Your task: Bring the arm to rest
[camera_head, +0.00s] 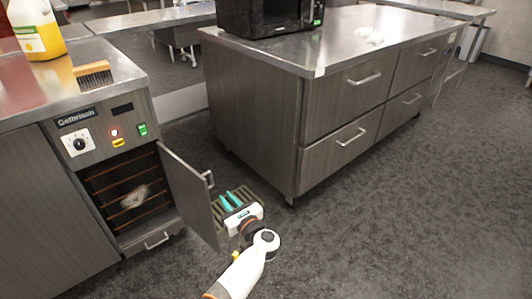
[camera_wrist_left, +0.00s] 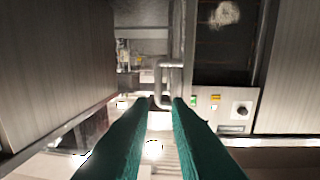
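My left gripper (camera_head: 230,201) has two teal fingers and is beside the open oven door, on its right. The fingers are apart with nothing between them. In the left wrist view the gripper (camera_wrist_left: 162,100) points towards the door's bar handle (camera_wrist_left: 168,82), which shows just beyond the fingertips; whether they touch it I cannot tell. My white arm comes up from the bottom of the head view. My right gripper is not in view.
The oven (camera_head: 125,195) has its door (camera_head: 187,190) swung open and a pale item (camera_head: 134,196) inside. A wooden drawer counter (camera_head: 345,105) stands to the right. A slatted grate (camera_head: 222,214) is under the gripper. Grey floor (camera_head: 400,220) at right is clear.

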